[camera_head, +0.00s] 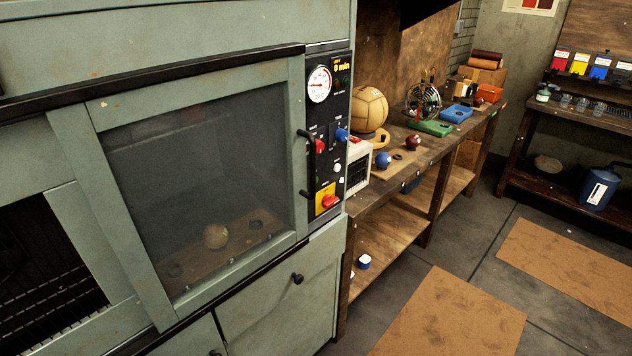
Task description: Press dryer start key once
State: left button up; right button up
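The dryer (75,130) is a grey-green cabinet filling the left side of the head view. Its window (200,150) is closed, and a pale ball (215,235) sits on a board inside. The control panel (327,215) at its right edge has a round white gauge (319,84) and a small orange minutes display (341,67). Below are a red knob (319,146), a blue knob (342,135), two pale round buttons (337,167) and a red switch on a yellow plate (328,201). The key labels are too small to read. Neither of my grippers is in view.
A black door handle (304,165) stands out just left of the panel. A wooden workbench (400,170) adjoins on the right, with a tan ball (369,108), a white heater-like box (357,165) and small coloured balls. The floor in front of the bench is clear, with brown mats (450,315).

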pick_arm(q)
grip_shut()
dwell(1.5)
